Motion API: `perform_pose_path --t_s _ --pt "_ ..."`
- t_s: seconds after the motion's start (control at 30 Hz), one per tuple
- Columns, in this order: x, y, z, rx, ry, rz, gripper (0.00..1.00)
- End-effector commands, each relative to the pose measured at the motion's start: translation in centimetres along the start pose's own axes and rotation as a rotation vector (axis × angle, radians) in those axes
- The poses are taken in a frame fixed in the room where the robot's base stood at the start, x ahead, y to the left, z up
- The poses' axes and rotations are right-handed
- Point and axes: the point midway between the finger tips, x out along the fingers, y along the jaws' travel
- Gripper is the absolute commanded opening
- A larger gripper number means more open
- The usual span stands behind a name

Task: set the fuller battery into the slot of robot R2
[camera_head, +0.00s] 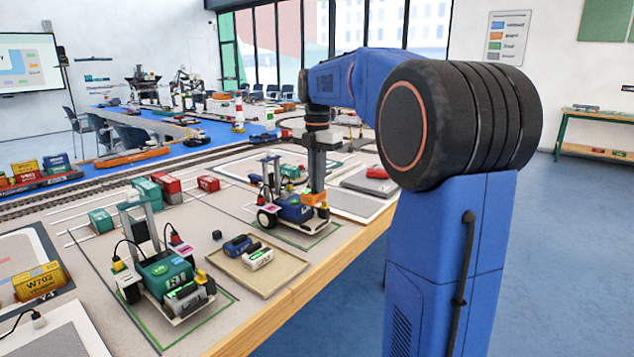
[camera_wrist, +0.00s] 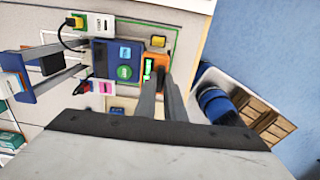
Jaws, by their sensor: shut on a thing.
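My gripper (camera_head: 315,180) points down at the front end of the blue wheeled robot (camera_head: 294,210) and is shut on an orange battery (camera_head: 313,198). In the wrist view the fingers (camera_wrist: 157,82) grip the orange battery (camera_wrist: 152,60), which shows a green strip. It lies right against the blue robot's body (camera_wrist: 119,70); I cannot tell whether it is seated in a slot or just above it. A blue battery (camera_head: 237,246) and a white battery with green (camera_head: 258,259) lie on a shallow tray (camera_head: 285,272). No robot number is clearly readable.
A green wheeled robot (camera_head: 165,272) with a grey block at its front stands left of the tray. A small dark cube (camera_head: 217,235) lies nearby. Small containers (camera_head: 147,193) stand behind. The wooden table edge (camera_head: 300,293) runs along the near right side.

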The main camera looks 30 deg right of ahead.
Motion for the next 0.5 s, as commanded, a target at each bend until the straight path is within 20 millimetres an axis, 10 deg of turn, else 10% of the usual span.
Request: perform_pose_path --t_s 0.5 --pt "2.3 0.0 0.0 -0.008 0.000 -0.001 0.00"
